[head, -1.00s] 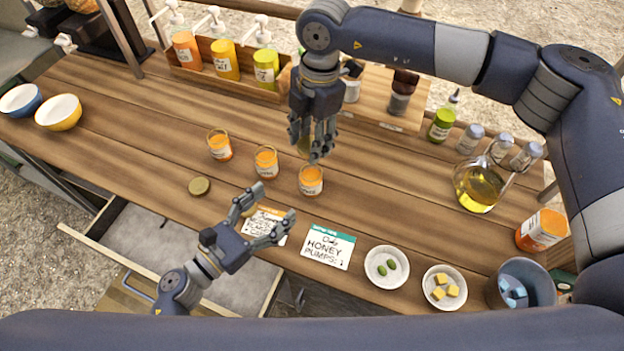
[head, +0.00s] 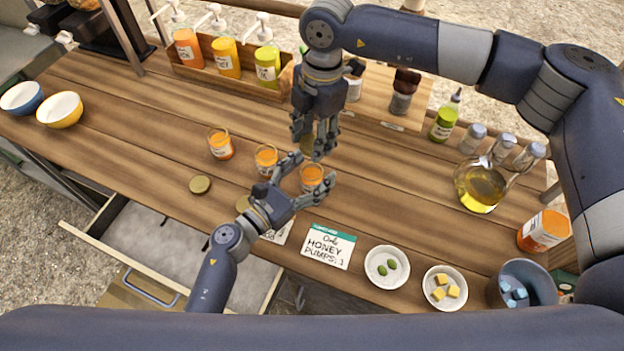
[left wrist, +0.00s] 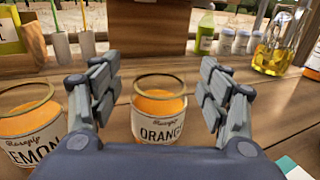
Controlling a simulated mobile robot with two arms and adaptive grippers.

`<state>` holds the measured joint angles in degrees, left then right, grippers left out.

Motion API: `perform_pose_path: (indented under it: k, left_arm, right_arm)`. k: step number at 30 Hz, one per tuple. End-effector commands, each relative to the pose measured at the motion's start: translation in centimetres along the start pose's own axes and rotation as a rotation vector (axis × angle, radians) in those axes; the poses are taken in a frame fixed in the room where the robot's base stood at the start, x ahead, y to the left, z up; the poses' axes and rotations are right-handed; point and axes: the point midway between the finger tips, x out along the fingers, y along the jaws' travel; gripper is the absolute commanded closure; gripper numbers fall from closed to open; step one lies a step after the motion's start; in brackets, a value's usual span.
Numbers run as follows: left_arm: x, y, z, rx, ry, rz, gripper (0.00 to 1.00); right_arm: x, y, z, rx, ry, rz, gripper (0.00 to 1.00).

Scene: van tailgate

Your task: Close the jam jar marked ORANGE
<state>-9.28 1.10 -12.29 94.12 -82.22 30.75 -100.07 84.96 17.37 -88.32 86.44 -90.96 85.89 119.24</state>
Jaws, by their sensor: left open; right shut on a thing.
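The jam jar marked ORANGE (head: 312,179) stands upright and lidless on the wooden counter, the rightmost of three jars. Its label reads clearly in the left wrist view (left wrist: 160,115). My left gripper (head: 309,172) is open, with its fingers on either side of this jar; in the left wrist view (left wrist: 160,92) gaps show between fingers and glass. My right gripper (head: 319,150) is above and just behind the jar, pointing down, shut on a gold-coloured lid (head: 306,143) mostly hidden by its fingers.
Two other open jars (head: 266,158) (head: 220,144) stand to the left; the nearer reads "EMON" in the wrist view (left wrist: 32,130). Lids (head: 200,184) (head: 245,204) lie in front. A honey card (head: 329,246), small bowls (head: 387,266) and an oil jug (head: 480,187) are rightward.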

Motion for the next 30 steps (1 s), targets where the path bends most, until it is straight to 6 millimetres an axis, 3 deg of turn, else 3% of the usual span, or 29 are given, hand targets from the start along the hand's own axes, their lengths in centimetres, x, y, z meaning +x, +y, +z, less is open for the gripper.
perform_pose_path:
  k: [7, 15, 16, 20, 30]
  left_arm:
    - [0.0, 0.0, 0.0, 0.000, 0.000, 0.000, 0.32]
    - [0.0, 0.0, 0.0, 0.001, 0.000, 0.000, 0.93]
    - [0.0, 0.0, 0.0, 0.001, 0.000, 0.000, 0.97]
    - [0.0, 0.0, 0.0, 0.001, 0.000, 0.000, 0.97]
    - [0.0, 0.0, 0.0, 0.001, 0.000, 0.000, 0.97]
  right_arm:
    - [0.0, 0.0, 0.0, 0.000, 0.000, 0.000, 0.67]
    - [0.0, 0.0, 0.0, 0.000, 0.000, 0.000, 0.67]
    - [0.0, 0.0, 0.0, 0.000, 0.000, 0.000, 0.67]
    - [0.4, 0.0, 0.0, 0.000, 0.000, -0.002, 0.67]
    - [4.8, -0.1, 0.4, 0.001, 0.002, -0.007, 0.67]
